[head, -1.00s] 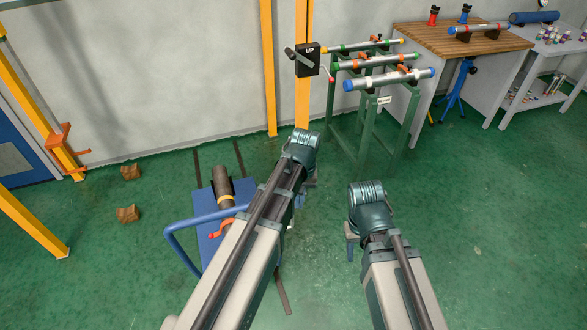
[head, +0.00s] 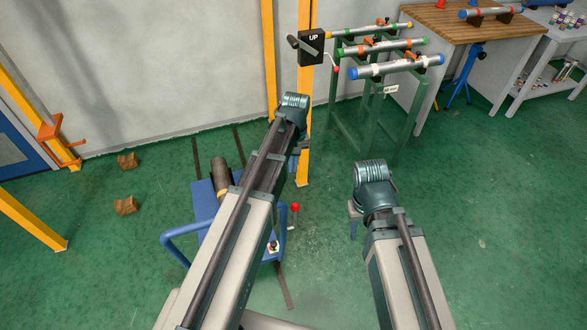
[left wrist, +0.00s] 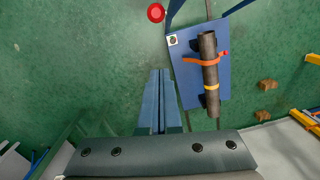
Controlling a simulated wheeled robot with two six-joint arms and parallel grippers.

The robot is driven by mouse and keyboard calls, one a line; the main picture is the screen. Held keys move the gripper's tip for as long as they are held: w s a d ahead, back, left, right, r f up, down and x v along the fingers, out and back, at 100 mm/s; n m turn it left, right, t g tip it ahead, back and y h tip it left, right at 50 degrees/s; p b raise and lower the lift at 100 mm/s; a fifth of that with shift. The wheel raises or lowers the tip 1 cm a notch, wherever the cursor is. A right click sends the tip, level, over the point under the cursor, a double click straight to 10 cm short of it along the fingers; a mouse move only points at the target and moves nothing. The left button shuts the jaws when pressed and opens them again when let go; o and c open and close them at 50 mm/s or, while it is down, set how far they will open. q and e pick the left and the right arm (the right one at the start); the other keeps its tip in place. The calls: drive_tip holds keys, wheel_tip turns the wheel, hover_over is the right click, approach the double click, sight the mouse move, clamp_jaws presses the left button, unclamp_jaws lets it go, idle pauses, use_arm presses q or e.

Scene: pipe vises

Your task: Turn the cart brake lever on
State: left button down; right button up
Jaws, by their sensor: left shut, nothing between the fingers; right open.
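The blue cart (head: 204,203) stands on the floor, partly hidden behind my left arm in the head view; its deck also shows in the left wrist view (left wrist: 190,75). A lever with a red ball knob (head: 294,207) stands at the cart's right side; the red knob shows at the top of the left wrist view (left wrist: 156,12). My left gripper (head: 297,160) is beyond the knob in the head view. In the left wrist view its fingers (left wrist: 160,72) are shut, empty, and apart from the knob. My right gripper (head: 354,224) is open and empty, right of the lever.
A dark pipe (left wrist: 208,70) with orange and yellow straps lies on the cart. A blue push handle (head: 170,241) rises at its left. A green pipe rack (head: 340,125) and a yellow post (head: 303,170) stand beyond. Wooden chocks (head: 125,205) lie left. Floor at right is clear.

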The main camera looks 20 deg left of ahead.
use_arm(q)
drive_tip(key=s+d+f+b, duration=0.1)
drive_tip(key=s+f+b, duration=0.3)
drive_tip(key=f+b, duration=0.4)
drive_tip(key=shift+d+f, duration=0.2)
drive_tip(key=shift+f, duration=0.4)
drive_tip(key=shift+s, duration=0.2)
